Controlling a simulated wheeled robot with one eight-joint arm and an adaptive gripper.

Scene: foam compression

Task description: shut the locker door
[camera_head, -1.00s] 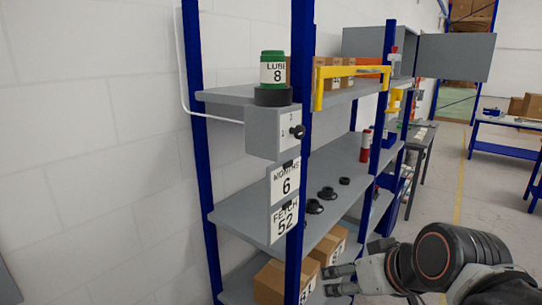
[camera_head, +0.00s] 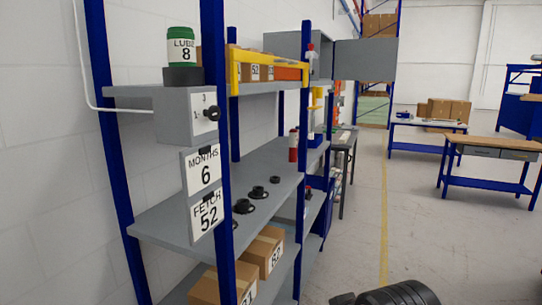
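The grey locker (camera_head: 283,42) is mounted high at the far end of the blue and grey shelving. Its grey door (camera_head: 367,60) stands wide open, sticking out to the right over the aisle. The locker's inside is mostly hidden by its side wall and the angle. My gripper is out of the picture. Only a dark rounded part of my arm shows at the bottom edge, well below and in front of the door.
Shelving with blue posts (camera_head: 211,120) runs along the left, holding boxes (camera_head: 265,250), a green-lidded jar (camera_head: 181,47) and a yellow bracket (camera_head: 268,58). A grey bench (camera_head: 345,138) stands beyond it. Workbenches (camera_head: 488,148) stand at right. The aisle floor (camera_head: 420,225) is clear.

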